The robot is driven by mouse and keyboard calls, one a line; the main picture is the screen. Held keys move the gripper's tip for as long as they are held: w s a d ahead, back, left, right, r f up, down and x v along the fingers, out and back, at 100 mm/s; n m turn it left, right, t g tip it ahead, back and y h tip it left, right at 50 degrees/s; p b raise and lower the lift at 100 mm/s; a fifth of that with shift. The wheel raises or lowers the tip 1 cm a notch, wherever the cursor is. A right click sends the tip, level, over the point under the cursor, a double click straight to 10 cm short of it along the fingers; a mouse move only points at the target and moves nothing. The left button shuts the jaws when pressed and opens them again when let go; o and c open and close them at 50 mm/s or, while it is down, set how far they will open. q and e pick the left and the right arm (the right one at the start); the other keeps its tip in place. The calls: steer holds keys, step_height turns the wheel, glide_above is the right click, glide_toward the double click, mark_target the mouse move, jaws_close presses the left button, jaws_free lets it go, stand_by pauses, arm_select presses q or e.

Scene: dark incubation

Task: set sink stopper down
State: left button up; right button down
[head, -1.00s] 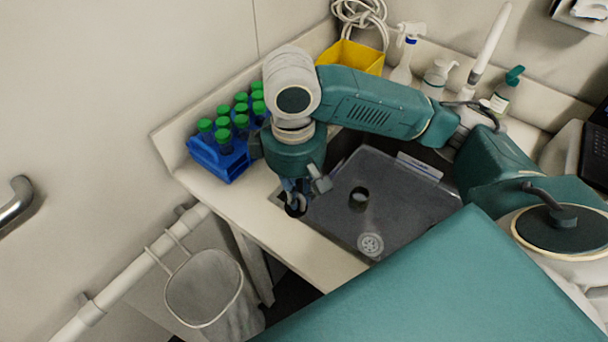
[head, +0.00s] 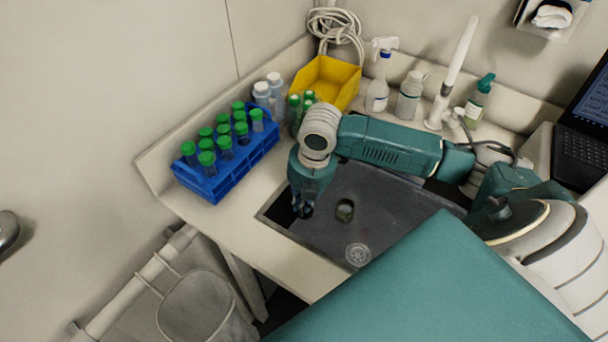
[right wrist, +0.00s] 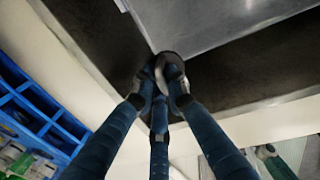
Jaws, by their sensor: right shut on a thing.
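My right gripper (head: 303,207) points down over the left part of the grey sink (head: 320,236). It is shut on a small round dark thing, which I take to be the sink stopper. In the right wrist view the stopper (right wrist: 170,66) shows as a dark and silvery disc between the fingertips (right wrist: 160,82), above the sink near its rim. I cannot tell how high it is held. The drain (head: 358,255) lies in the sink floor, right of and nearer than the gripper. My left gripper is not in view.
A small dark round container (head: 344,210) stands in the sink, right of the gripper. A blue rack (head: 228,172) with several green-capped tubes is on the counter to the left. A yellow bin (head: 325,84) and bottles (head: 408,97) stand behind. The front-left counter strip (head: 225,218) is bare.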

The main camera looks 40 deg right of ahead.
step_height(320, 180, down, 15)
steer(key=shift+f+p, duration=0.1)
steer(key=shift+p, duration=0.75)
steer(key=shift+f, duration=2.35)
steer(key=c, duration=2.1)
jaws_free()
steer(key=shift+f, duration=0.1)
steer(key=o, duration=0.4)
steer(key=r, duration=0.4)
steer(key=s+r, duration=0.1)
steer(key=r, duration=0.7)
steer(key=shift+s+d+r, duration=0.1)
steer(key=shift+s+d, duration=0.2)
steer(key=shift+d, duration=0.1)
